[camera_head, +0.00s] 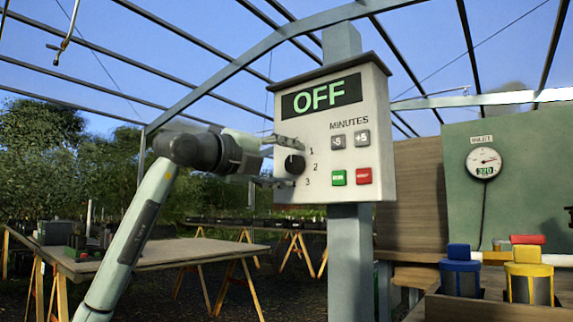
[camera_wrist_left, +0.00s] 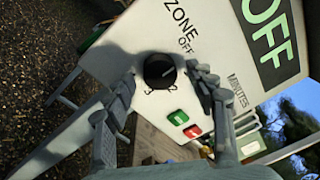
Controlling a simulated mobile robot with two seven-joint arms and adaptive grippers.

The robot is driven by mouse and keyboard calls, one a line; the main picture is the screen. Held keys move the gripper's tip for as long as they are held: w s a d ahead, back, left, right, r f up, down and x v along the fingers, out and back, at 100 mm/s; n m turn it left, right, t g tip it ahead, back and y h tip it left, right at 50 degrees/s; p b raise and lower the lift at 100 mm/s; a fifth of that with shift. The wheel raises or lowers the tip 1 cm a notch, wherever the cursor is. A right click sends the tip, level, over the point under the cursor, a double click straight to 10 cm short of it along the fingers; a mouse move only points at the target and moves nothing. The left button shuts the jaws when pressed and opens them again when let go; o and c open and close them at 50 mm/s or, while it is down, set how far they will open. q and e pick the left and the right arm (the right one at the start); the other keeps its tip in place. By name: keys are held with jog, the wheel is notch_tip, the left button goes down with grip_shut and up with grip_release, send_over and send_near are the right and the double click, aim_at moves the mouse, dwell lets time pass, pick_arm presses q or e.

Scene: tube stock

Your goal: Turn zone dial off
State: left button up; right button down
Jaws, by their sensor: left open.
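The zone dial (camera_head: 295,165) is a round black knob on the front of a pale grey control box (camera_head: 290,120). In the left wrist view the dial (camera_wrist_left: 159,71) sits below the words ZONE and OFF, with numbers around it. It carries a small light mark; I cannot tell surely which label this points at. The box's display (camera_head: 321,95) reads OFF in green. My left gripper (camera_head: 284,162) is open at the dial, one finger above and one below it. In the wrist view its fingertips (camera_wrist_left: 164,80) flank the dial; contact is unclear. My right gripper is not in view.
Grey -5 (camera_head: 338,142) and +5 (camera_head: 362,138) buttons, a green button (camera_head: 338,178) and a red button (camera_head: 364,176) sit right of the dial. A post (camera_head: 350,255) carries the box. A wooden table (camera_head: 150,255) stands left; yellow (camera_head: 530,272) and blue (camera_head: 460,266) items stand lower right.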

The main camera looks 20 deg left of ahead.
pick_arm(q)
jog(key=v, duration=1.2)
